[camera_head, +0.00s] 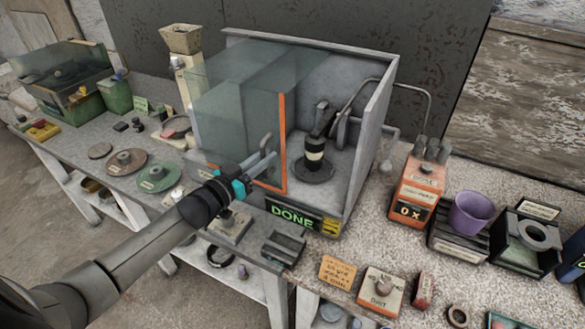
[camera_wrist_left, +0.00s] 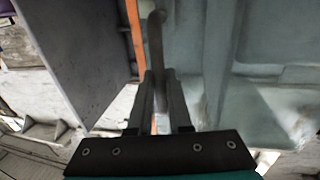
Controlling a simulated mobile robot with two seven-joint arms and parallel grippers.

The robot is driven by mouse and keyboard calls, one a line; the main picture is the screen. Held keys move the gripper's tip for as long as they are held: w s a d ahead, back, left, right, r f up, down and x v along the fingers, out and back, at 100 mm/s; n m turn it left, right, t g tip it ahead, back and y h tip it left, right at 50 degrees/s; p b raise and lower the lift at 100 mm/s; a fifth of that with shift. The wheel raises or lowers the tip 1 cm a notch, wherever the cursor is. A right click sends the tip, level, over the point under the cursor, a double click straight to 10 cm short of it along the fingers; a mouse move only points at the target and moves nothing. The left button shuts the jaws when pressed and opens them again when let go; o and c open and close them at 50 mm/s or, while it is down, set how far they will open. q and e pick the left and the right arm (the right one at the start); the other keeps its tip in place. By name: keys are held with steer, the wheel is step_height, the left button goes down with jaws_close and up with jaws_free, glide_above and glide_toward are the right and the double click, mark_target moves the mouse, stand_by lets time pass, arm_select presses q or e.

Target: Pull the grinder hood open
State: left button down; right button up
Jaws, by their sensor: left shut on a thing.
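The grinder hood (camera_head: 235,125) is a clear greenish panel with an orange edge strip on a grey box (camera_head: 372,125). The panel covers the left part of the box front. The right part is uncovered, and a grinder (camera_head: 314,155) with a black and cream body shows inside. My left gripper (camera_head: 268,158) is at the panel front beside the orange strip, shut on the hood's grey bar handle. In the left wrist view the handle (camera_wrist_left: 155,40) runs down between the fingers (camera_wrist_left: 160,95), with the orange strip (camera_wrist_left: 135,40) just left. My right gripper is not in view.
A green DONE display (camera_head: 292,215) is on the box's front base. An orange box reading 0X (camera_head: 416,190) and a purple cup (camera_head: 471,212) stand to the right. Round discs (camera_head: 158,177) lie on the bench at left. Small trays and boxes line the front edge.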

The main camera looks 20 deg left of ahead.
mark_target(258, 145)
arm_select(q)
steer(key=shift+a+b, duration=0.4)
steer(key=shift+a, duration=1.9)
steer(key=c, duration=0.8)
jaws_free()
steer(key=shift+c, duration=0.2)
steer(key=p+v, duration=0.1)
steer(key=v, duration=1.4)
steer(key=shift+a, duration=0.1)
